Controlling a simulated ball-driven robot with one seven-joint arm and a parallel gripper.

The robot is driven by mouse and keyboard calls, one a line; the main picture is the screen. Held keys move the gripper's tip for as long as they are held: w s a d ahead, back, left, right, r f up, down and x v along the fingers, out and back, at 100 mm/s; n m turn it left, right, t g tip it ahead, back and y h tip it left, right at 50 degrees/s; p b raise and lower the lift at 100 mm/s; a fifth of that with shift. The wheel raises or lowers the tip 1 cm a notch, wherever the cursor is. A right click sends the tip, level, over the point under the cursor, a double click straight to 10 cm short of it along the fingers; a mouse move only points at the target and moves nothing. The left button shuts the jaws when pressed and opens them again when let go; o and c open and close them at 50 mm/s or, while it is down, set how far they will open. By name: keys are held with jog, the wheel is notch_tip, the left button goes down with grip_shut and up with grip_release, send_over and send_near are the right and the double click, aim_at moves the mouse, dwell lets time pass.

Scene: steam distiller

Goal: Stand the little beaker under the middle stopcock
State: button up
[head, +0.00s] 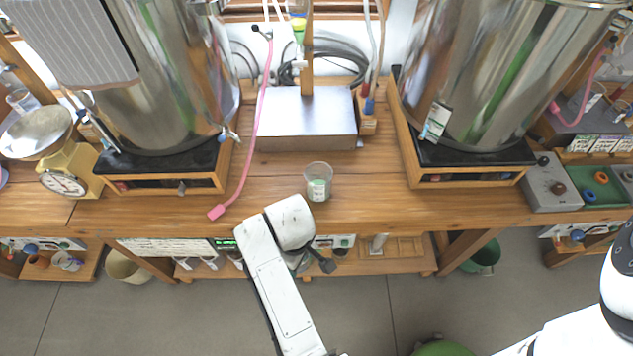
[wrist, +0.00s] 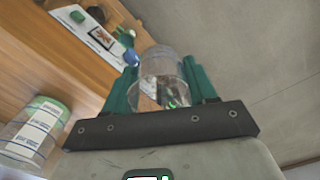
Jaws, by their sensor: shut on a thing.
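My gripper (wrist: 159,72) has its two green fingers shut on a small clear beaker (wrist: 163,77) in the wrist view. The beaker's glass shows between the fingers, with some green seen in or through it. In the head view my gripper end is at the front of the bench, mostly hidden behind my white arm, and the held beaker cannot be made out. Taps show at the left steel tank (head: 228,134) and at the right steel tank (head: 436,122). I cannot tell which fitting is the middle stopcock.
Another clear beaker with a label (head: 318,182) stands on the wooden bench (head: 365,200) near its front edge; it also shows in the wrist view (wrist: 36,130). A pink hose (head: 252,150) lies left of it. A metal box (head: 300,118) stands behind. A scale (head: 68,172) is far left.

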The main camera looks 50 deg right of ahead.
jog(key=s+d+r+n+p, duration=0.15)
jog(key=s+d+n, duration=0.35)
jog(key=s+d, duration=0.55)
jog(key=w+d+r+n+p, duration=0.2)
jog(key=w+d+r+n, duration=0.25)
jog(key=d+r, duration=0.65)
jog(key=n+b, duration=0.1)
jog(key=b, duration=0.5)
send_over(338, 184)
jog(key=f, duration=0.9)
jog(key=shift+s+f, duration=0.2)
jog(key=shift+f, duration=0.15)
jog(key=shift+w+f, duration=0.2)
jog(key=shift+f, duration=1.6)
jog(key=shift+f, duration=0.1)
